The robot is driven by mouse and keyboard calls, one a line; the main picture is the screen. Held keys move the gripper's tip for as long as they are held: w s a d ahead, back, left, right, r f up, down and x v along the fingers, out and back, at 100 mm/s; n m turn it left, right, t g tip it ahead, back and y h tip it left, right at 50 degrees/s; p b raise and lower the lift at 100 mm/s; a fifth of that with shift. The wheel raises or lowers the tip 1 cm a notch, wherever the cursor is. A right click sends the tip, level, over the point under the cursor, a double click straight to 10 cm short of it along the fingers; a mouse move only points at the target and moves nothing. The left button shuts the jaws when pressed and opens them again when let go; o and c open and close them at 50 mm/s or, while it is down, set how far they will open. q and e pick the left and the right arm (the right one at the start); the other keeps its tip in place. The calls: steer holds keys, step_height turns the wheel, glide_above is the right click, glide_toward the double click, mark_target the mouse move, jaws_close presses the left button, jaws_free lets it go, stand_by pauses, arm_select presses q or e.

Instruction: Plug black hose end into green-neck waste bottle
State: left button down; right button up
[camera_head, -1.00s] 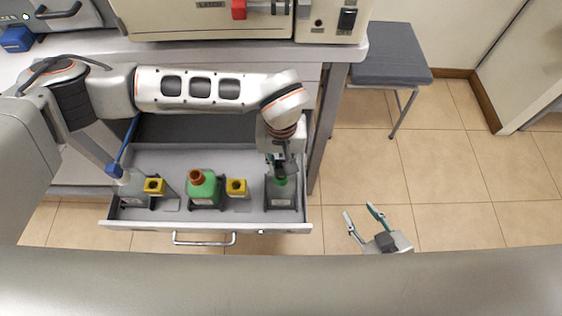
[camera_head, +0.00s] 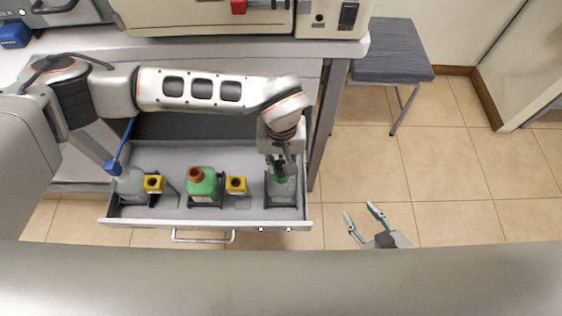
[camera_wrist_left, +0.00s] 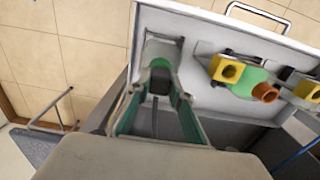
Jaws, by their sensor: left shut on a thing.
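The waste bottle (camera_head: 281,188) with a green neck stands in a holder at the right end of the open drawer. Its green neck shows in the left wrist view (camera_wrist_left: 159,63). My left gripper (camera_head: 280,171) is over this bottle, its fingers pointing down at the neck. In the left wrist view, its fingers are shut on the black hose end (camera_wrist_left: 161,86), with a thin dark hose trailing back. The hose end is at the neck and partly covers it; I cannot tell whether it is inside. My right gripper (camera_head: 363,215) is open and empty, right of the drawer.
A grey stool (camera_head: 390,52) stands right of the bench. Floor there is clear.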

arm_select(q)
steer(key=c, duration=1.7)
jaws_free()
step_height(320, 180, up, 12)
